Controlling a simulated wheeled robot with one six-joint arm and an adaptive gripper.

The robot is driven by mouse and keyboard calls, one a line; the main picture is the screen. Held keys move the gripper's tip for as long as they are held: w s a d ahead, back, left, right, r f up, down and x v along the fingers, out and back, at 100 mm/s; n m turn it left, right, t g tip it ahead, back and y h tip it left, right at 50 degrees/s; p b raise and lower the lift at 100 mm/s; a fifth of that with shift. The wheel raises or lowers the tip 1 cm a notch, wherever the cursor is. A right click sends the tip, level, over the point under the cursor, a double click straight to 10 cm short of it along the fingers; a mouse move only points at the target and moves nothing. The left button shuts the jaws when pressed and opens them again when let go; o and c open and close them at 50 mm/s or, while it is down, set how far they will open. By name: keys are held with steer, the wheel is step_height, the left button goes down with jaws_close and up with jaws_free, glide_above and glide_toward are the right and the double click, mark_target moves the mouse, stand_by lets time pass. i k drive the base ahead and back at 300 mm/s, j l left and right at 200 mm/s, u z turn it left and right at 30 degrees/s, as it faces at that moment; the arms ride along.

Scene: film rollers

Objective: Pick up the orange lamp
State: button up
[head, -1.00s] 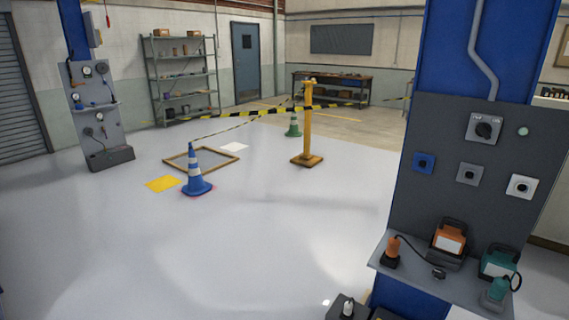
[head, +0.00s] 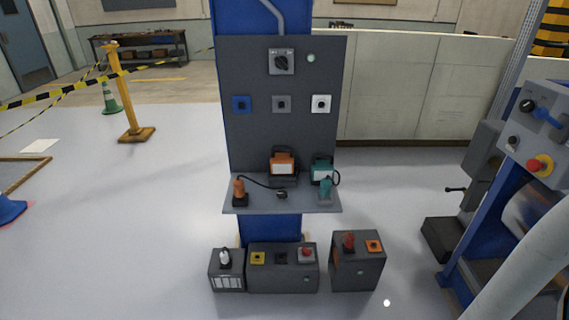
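An orange lamp-like box (head: 282,163) with a pale front panel and a dark handle stands at the back of a grey shelf (head: 262,207), against a dark panel. A smaller upright orange piece (head: 239,189) on a dark base stands at the shelf's left end, with a black cord running from it to a small black piece (head: 282,195). I cannot tell for sure which orange thing is the lamp. A similar teal box (head: 321,170) and a teal upright piece (head: 325,189) stand at the shelf's right. My gripper is not in view.
Below the shelf, several grey boxes with sockets and buttons (head: 283,275) sit on the floor. A machine with a red button (head: 540,165) stands at the right. A yellow post (head: 127,100) with striped tape is at left.

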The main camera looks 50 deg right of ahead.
mark_target(282, 164)
steer(key=z, duration=1.4)
steer(key=i+l+z, duration=0.55)
steer(key=i+z, duration=0.15)
